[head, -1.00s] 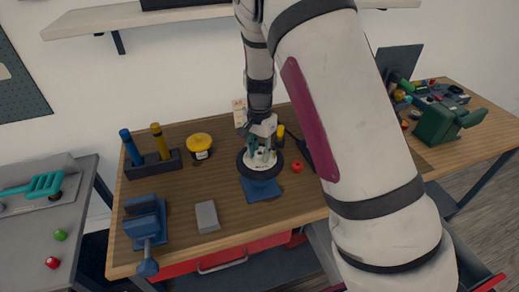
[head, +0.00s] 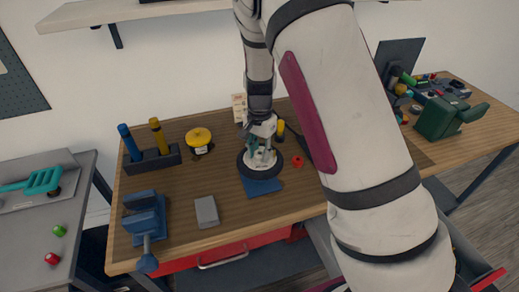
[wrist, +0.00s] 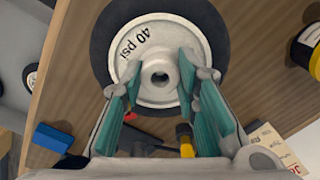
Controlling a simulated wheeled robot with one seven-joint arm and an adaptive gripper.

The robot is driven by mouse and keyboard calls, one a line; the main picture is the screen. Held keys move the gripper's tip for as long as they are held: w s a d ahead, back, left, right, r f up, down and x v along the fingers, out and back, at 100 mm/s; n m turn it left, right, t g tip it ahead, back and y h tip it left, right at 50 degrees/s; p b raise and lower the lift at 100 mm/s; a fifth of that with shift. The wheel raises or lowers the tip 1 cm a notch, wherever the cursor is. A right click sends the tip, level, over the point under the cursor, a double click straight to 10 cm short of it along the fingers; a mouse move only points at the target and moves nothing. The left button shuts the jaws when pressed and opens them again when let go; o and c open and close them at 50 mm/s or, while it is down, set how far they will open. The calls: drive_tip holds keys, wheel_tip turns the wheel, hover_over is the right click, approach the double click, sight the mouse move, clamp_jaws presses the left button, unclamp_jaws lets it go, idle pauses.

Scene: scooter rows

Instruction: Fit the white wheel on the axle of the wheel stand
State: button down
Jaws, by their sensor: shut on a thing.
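The white wheel, with a black tyre and "40 psi" on its hub, is in my gripper (wrist: 160,90). In the wrist view the hub (wrist: 155,35) faces the camera, with a central hole between the teal fingers, which are shut on the hub. In the head view the wheel (head: 244,166) is roughly flat over the wheel stand, whose blue base (head: 264,188) shows below the tyre's near edge. My gripper (head: 262,152) points down on it. The axle is hidden by the wheel; I cannot tell whether it is inside the hole.
A yellow-topped pot (head: 199,137), a holder (head: 153,161) with blue and yellow handles, a blue vise (head: 146,216) and a grey block (head: 206,211) stand left. A small red part (head: 297,161) lies right of the wheel. Bare wood (head: 225,180) shows left of the stand.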

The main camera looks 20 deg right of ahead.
drive_tip(key=shift+f+b, duration=0.4)
drive_tip(key=shift+f, duration=1.4)
drive_tip(key=c, duration=1.2)
unclamp_jaws()
drive_tip(key=shift+o, duration=0.2)
wheel_tip(320, 180, up, 12)
